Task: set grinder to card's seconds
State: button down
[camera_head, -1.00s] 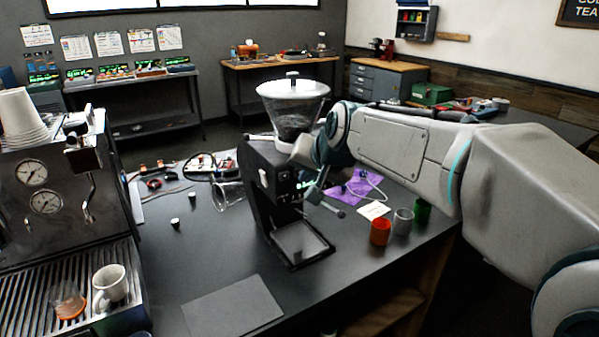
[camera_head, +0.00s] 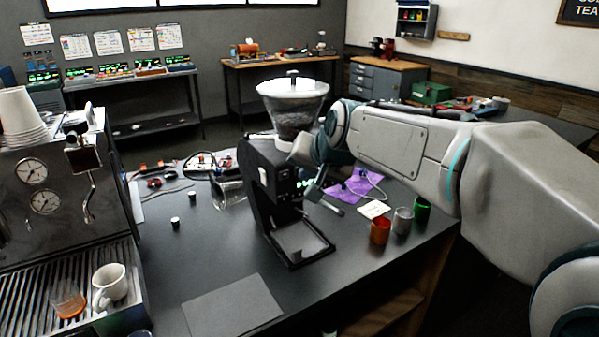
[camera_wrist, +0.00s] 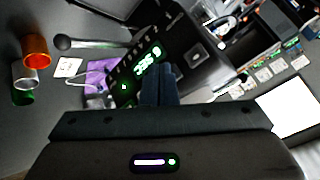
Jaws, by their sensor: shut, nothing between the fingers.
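The black grinder (camera_head: 268,195) stands on the dark counter with a clear hopper (camera_head: 292,105) on top. Its front panel faces my gripper; in the wrist view the grinder's lit green display (camera_wrist: 148,62) shows digits, too blurred to read surely. My gripper (camera_wrist: 158,72) is shut and empty, its fingertips close to the panel beside the display. I cannot tell whether they touch it. In the head view the gripper is mostly hidden behind my arm and the grinder. A small pale card (camera_head: 374,209) lies on the counter right of the grinder; it also shows in the wrist view (camera_wrist: 68,67), its writing unreadable.
Orange (camera_head: 380,231), grey (camera_head: 402,220) and green (camera_head: 422,209) cups stand right of the card, near a purple cloth (camera_head: 358,189). An espresso machine (camera_head: 60,200) stands at left. A flat dark mat (camera_head: 232,306) lies in front. Cables lie behind.

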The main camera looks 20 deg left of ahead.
jog(key=shift+s+d, duration=0.35)
jog(key=shift+d, duration=0.1)
jog(key=s+d+b, duration=0.2)
jog(key=s+d, duration=0.1)
jog(key=shift+s+d+b, duration=0.15)
jog(key=shift+d+b, duration=0.2)
jog(key=shift+d, duration=0.05)
dwell(0.7)
jog(key=s+d+f+g+h, duration=0.15)
jog(key=d+f, duration=0.25)
jog(key=d, duration=0.4)
jog(key=s+d+f+t+h, duration=0.1)
jog(key=s+d+f+h, duration=0.2)
jog(key=d, duration=0.4)
jog(key=s+d+f+m+g+h, duration=0.1)
jog(key=s+d+f+g, duration=0.2)
jog(key=s+d+f, duration=0.7)
jog(key=s+d, duration=0.3)
jog(key=shift+f+m+h+p, duration=0.3)
jog(key=shift+f+h+p, duration=0.05)
jog(key=shift+f, duration=0.05)
